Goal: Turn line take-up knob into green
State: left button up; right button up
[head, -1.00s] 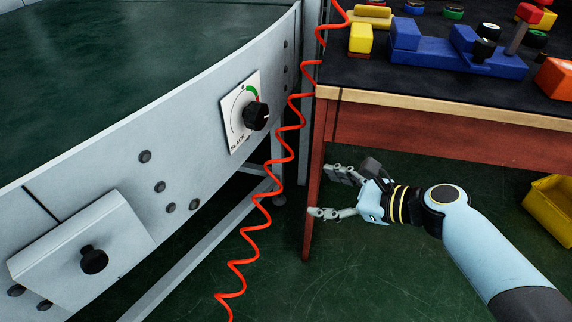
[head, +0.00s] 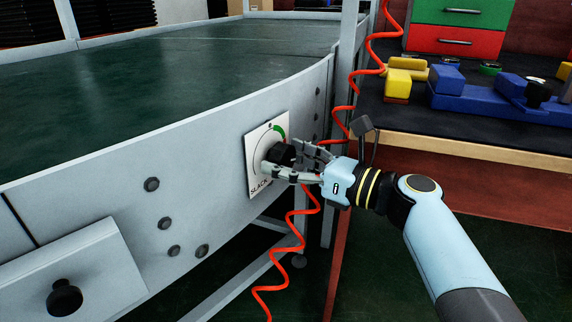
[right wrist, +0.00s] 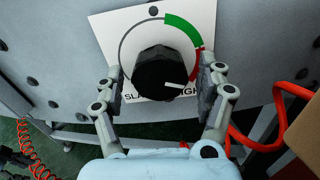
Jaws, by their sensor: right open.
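The take-up knob (head: 281,153) is black and round, on a white dial plate (head: 254,183) fixed to the conveyor's grey side wall. In the right wrist view the knob (right wrist: 158,70) has a white pointer mark aimed right and slightly down, towards the lower part of the red arc (right wrist: 202,57), outside the green. The green arc (right wrist: 184,28) lies at the upper right of the plate. My right gripper (head: 285,160) is open, with one finger on each side of the knob. In the right wrist view its fingers (right wrist: 161,80) stand apart from the knob. My left gripper is out of view.
A coiled red hose (head: 300,226) hangs just right of the dial and below my gripper. A workbench (head: 450,147) with blocks and drawers stands at the right. A second black knob (head: 64,297) sits on a panel at the lower left.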

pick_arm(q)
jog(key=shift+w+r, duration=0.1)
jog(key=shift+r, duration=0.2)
pick_arm(e)
jog(key=shift+w+a, duration=0.15)
jog(key=shift+a, duration=0.1)
jog(key=c, duration=1.2)
jog(key=shift+o, duration=0.2)
